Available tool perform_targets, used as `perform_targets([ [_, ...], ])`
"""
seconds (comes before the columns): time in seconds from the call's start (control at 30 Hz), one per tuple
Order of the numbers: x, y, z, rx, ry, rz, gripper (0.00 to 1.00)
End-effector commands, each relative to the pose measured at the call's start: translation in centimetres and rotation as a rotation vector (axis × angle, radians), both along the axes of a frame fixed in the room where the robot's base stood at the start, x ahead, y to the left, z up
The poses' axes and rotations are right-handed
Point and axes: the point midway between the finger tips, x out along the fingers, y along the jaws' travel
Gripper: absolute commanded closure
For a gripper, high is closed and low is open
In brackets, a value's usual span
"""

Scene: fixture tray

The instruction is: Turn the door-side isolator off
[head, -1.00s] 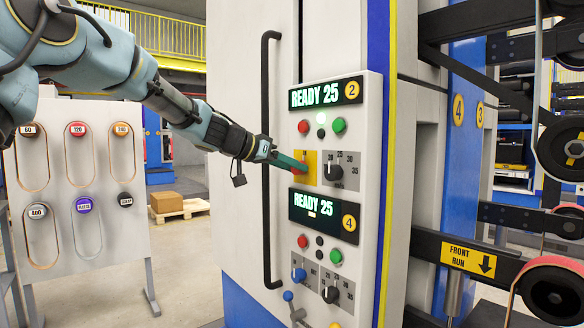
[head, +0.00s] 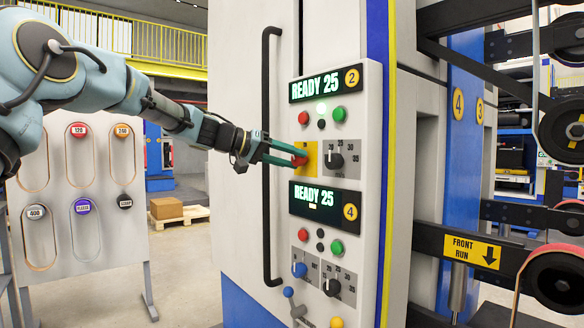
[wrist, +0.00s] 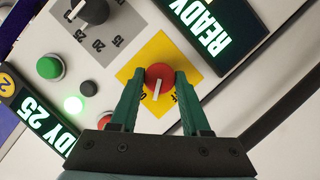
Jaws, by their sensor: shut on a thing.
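The isolator is a red rotary knob (wrist: 160,72) with a white pointer line, on a yellow plate (wrist: 133,76). In the head view the yellow plate (head: 311,157) sits on the left of the control panel, on the side of the door handle. My gripper (head: 296,159) reaches it from the left, its two green fingers one above the other. In the wrist view my gripper (wrist: 160,80) is shut on the knob, one finger on each side. The pointer line runs down and slightly left there. Small marks on the plate are partly hidden and unreadable.
A black selector (head: 333,160) sits just right of the yellow plate. A red button (head: 303,118) and a green button (head: 339,114) are above. A blue selector (head: 299,269) is below. The long black door handle (head: 267,180) stands left, under my arm.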

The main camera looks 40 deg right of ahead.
Motion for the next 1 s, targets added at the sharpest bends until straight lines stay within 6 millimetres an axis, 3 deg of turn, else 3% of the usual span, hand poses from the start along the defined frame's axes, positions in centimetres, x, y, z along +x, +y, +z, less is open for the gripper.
perform_targets([
  [0.6,0.31,0.03,-0.8,0.033,0.586,0.002,1.0],
  [1.0,0.26,0.03,-0.84,0.05,0.887,0.001,1.0],
])
